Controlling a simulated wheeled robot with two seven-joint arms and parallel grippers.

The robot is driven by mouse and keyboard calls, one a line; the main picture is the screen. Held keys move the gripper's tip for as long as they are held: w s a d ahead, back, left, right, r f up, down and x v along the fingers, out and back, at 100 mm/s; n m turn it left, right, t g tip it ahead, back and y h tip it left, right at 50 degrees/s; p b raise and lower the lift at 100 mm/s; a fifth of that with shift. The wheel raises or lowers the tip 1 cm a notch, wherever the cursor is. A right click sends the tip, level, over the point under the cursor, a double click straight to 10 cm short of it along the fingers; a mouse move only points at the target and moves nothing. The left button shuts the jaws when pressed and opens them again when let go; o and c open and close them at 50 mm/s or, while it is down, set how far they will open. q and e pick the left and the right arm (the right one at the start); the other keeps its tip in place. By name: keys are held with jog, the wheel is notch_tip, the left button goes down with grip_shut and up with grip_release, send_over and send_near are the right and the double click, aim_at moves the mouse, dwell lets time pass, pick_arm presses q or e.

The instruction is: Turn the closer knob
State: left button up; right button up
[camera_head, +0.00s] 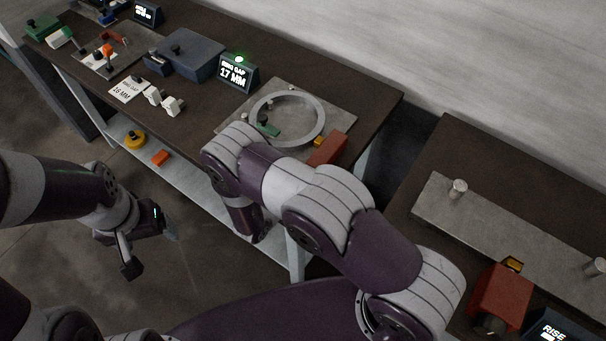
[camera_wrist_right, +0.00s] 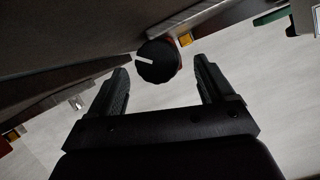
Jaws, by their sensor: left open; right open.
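A round black knob (camera_wrist_right: 157,62) with a white pointer line shows in the right wrist view. It sits between and slightly beyond the open fingertips of my right gripper (camera_wrist_right: 161,72), with a visible gap on both sides. A bit of red and a yellow piece show behind it. In the head view, a red block (camera_head: 328,150) stands by the ring plate, and my right arm hides its front and my right gripper. A second red block (camera_head: 499,293) at the lower right carries a dark knob (camera_head: 489,326). My left gripper (camera_head: 150,245) is open and empty, off the bench front.
A metal ring (camera_head: 288,97) lies on a grey plate (camera_head: 341,107) beside a "RING GAP 17 MM" display (camera_head: 239,73). A "16 MM" card (camera_head: 127,90) lies further left. A lower shelf (camera_head: 186,180) holds yellow and orange pieces. A gap separates the two benches.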

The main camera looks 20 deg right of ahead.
jog(key=shift+w+d+f, duration=0.2)
jog(key=shift+w+d, duration=0.05)
jog(key=shift+d, duration=0.35)
jog(key=c, duration=1.1)
jog(key=shift+o, duration=0.2)
jog(key=b, duration=0.1)
jog(key=n+b, duration=0.1)
jog(key=n+g+h+b, duration=0.1)
jog(key=shift+w+a+f, duration=0.2)
jog(key=shift+w+f, duration=0.1)
jog(key=shift+r+n+g+h+b, duration=0.2)
jog(key=shift+n+g+h+b, duration=0.25)
jog(key=shift+n, duration=0.45)
jog(key=o, duration=1.1)
jog(key=shift+c, duration=0.2)
